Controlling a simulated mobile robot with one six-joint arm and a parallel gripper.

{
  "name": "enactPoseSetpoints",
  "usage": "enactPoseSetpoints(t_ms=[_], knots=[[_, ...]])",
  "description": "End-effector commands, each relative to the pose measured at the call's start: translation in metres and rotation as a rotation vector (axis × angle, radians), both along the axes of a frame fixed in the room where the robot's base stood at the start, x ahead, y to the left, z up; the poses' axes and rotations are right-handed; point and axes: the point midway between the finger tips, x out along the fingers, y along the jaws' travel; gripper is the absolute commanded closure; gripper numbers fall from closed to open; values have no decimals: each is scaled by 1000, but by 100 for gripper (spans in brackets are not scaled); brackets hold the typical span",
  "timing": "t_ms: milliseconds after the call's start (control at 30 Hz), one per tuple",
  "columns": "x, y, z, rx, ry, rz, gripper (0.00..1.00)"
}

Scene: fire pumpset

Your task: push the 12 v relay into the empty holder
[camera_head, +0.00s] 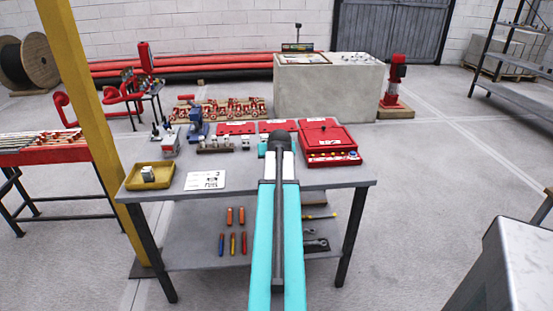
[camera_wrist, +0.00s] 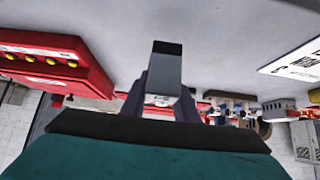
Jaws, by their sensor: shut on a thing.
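My gripper (camera_wrist: 162,98) is seen from behind in the wrist view, its two dark fingers on either side of a small grey block with a dark end (camera_wrist: 166,68). The block looks like the relay, but no 12 V marking is readable. In the head view my cyan arm reaches over the table and hides the gripper and the block. A row of small holders (camera_head: 215,148) stands on the table left of the arm's end. Which holder is empty is too small to tell.
A yellow tray (camera_head: 133,184) with a pale cube (camera_head: 148,174) lies at the table's left, beside a white card (camera_head: 205,181). A red case (camera_head: 328,140) stands close right of the arm. Red panels (camera_head: 236,128) lie behind. The table's front middle is mostly clear.

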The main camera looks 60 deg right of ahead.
Motion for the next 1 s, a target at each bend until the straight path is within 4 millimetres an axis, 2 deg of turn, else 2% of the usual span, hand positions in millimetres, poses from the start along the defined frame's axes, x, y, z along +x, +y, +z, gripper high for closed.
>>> enactPoseSetpoints(t_ms=[200,433,1000], knots=[[8,-25,-1,0,-1,-1,97],[14,-44,-4,0,-1,-1,97],[15,-47,-8,0,-1,1,97]])
